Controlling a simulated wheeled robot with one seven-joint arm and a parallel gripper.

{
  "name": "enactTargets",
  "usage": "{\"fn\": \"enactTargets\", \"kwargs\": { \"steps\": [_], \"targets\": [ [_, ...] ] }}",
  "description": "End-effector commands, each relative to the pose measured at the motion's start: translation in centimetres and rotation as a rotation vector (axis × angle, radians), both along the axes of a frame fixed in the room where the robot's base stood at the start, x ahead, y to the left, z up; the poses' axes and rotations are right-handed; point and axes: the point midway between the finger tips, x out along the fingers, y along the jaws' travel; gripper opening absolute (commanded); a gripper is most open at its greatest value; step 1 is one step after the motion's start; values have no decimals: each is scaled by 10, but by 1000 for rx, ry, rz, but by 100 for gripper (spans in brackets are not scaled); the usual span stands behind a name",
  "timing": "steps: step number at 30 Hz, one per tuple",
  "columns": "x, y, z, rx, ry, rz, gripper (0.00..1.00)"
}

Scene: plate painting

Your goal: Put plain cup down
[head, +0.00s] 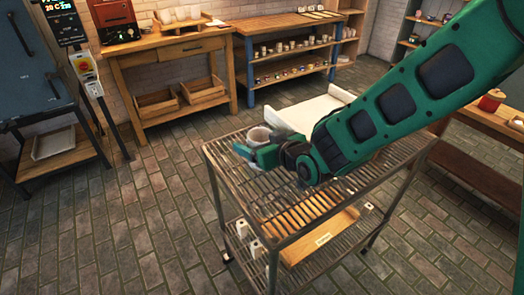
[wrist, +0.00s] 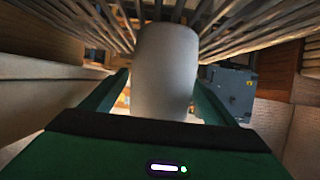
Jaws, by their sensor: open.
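The plain cup (wrist: 164,75) is pale and unpatterned and stands between the two fingers of my gripper (wrist: 160,100) in the wrist view. In the head view the cup (head: 259,137) shows at the left end of my gripper (head: 252,148), above the back left part of the wire rack cart's top shelf (head: 235,160). The fingers lie on both sides of the cup and are open. The cup looks upright. Its base is hidden by my gripper in the head view, so its contact with the shelf cannot be made out there.
The cart's lower shelf holds a wooden box (head: 320,238) and several small white items. A white board or tray (head: 305,112) lies behind my gripper. Wooden tables (head: 180,45) and a shelf unit with cups (head: 290,55) stand at the back wall. Brick floor is free to the left.

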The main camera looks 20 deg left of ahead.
Motion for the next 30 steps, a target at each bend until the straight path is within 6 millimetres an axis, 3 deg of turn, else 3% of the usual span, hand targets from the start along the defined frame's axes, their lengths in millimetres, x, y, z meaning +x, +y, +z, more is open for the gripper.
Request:
{"fn": "enactTargets", "kwargs": {
  "steps": [5, 13, 19, 21, 30],
  "targets": [
    [11, 12, -6, 1, -1, 0, 80],
    [12, 13, -7, 0, 0, -1, 80],
    [12, 13, -7, 0, 0, -1, 32],
    [12, 13, -6, 1, -2, -1, 24],
    [13, 13, -3, 1, -2, -1, 24]
  ]
}}
